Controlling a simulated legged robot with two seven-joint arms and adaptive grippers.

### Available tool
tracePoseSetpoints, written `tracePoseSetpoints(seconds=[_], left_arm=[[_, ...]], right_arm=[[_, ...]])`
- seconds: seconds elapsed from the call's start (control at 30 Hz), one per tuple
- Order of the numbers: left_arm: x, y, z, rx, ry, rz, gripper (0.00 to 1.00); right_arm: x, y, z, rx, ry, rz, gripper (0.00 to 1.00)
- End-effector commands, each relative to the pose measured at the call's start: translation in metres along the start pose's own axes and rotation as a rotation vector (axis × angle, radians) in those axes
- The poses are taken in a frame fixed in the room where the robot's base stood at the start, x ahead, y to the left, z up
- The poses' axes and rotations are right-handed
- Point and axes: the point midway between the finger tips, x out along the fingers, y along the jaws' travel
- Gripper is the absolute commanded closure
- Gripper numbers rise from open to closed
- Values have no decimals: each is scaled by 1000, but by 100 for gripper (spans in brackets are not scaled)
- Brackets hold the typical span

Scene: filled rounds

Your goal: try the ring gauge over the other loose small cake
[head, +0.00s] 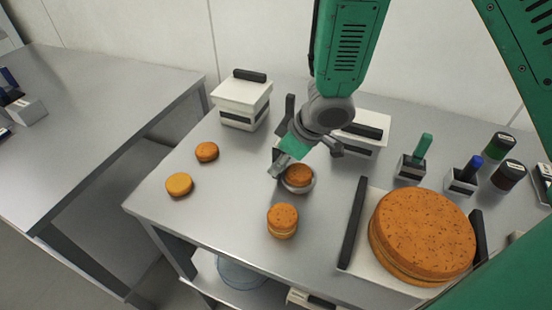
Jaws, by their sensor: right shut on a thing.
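My right gripper (283,165) reaches down over the middle of the table and is shut on the grey ring gauge (312,186). A small brown cake (299,174) shows inside the ring's opening, with the ring around it; whether the ring rests on the table or is slightly raised I cannot tell. The gripper hides part of the ring's far left side. Two loose small cakes, one darker (207,151) and one lighter (179,184), lie apart on the left of the table. A taller filled small cake (282,220) stands in front of the ring. My left gripper is not in view.
A large filled cake (425,235) sits on a tray with black handles (352,225) at the right. A white lidded box (241,101) and another white box (365,131) stand behind. Stamps (412,165) and dark jars (508,175) stand at the back right. The front left is clear.

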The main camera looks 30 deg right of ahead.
Motion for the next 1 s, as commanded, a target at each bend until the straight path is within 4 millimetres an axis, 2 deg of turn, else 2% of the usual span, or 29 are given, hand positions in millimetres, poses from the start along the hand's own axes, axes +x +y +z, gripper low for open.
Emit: tracePoseSetpoints(seconds=[1.0], left_arm=[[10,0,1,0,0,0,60]], right_arm=[[14,-3,5,-2,-1,2,100]])
